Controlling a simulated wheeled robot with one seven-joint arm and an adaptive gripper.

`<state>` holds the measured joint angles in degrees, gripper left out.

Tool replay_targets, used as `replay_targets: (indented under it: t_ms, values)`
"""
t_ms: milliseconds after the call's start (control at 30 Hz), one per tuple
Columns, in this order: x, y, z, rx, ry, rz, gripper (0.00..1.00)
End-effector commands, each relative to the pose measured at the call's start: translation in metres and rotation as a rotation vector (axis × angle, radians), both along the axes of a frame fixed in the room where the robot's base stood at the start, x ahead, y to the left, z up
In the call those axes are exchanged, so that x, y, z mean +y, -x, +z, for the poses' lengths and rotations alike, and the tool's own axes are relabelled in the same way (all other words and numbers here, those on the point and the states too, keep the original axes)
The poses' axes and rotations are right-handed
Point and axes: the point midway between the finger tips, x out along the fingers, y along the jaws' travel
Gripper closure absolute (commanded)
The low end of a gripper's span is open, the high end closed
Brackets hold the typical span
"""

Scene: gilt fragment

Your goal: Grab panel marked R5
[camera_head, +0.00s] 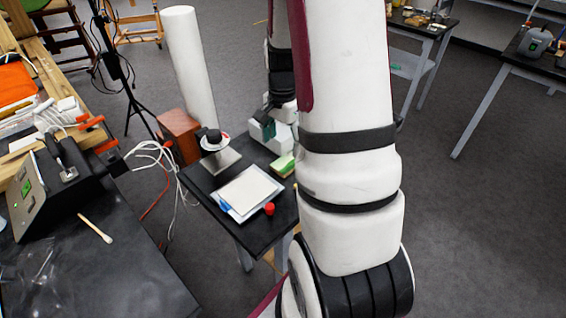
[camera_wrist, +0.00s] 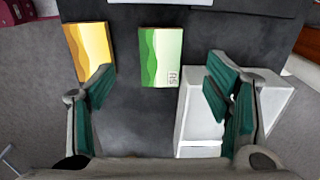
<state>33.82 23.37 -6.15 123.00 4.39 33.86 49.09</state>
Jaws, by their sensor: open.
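The panel marked R5 (camera_wrist: 160,52) is a small block with green wavy bands and a pale label in its lower right corner. It lies on the dark table (camera_wrist: 130,125), in the upper middle of the wrist view. My gripper (camera_wrist: 160,80) is open and empty, its green-padded fingers spread to either side of the panel's near edge without visible contact. In the head view my arm hides much of my gripper, but a dark green finger pad (camera_head: 262,127) shows. A light green piece (camera_head: 283,164) on the table there looks like the same panel.
A yellow-orange panel (camera_wrist: 88,48) lies left of R5, near my left finger. A white box (camera_wrist: 198,130) stands under and beside my right finger. A white board (camera_head: 247,190), red knob (camera_head: 269,208) and round black-topped stand (camera_head: 214,138) share the table.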

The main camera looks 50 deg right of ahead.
Motion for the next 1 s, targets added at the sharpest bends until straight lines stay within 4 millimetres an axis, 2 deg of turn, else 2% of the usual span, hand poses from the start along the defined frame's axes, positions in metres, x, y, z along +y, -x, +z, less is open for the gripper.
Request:
replay_targets:
  t_ms: [100, 367, 700, 1000]
  values:
    - [0.000, 0.001, -0.019, 0.003, -0.002, 0.000, 0.28]
    - [-0.001, 0.000, -0.035, 0.001, -0.001, 0.002, 0.28]
    - [-0.005, -0.001, -0.076, 0.001, -0.001, 0.002, 0.28]
    - [-0.005, -0.002, -0.081, -0.001, 0.001, 0.002, 0.28]
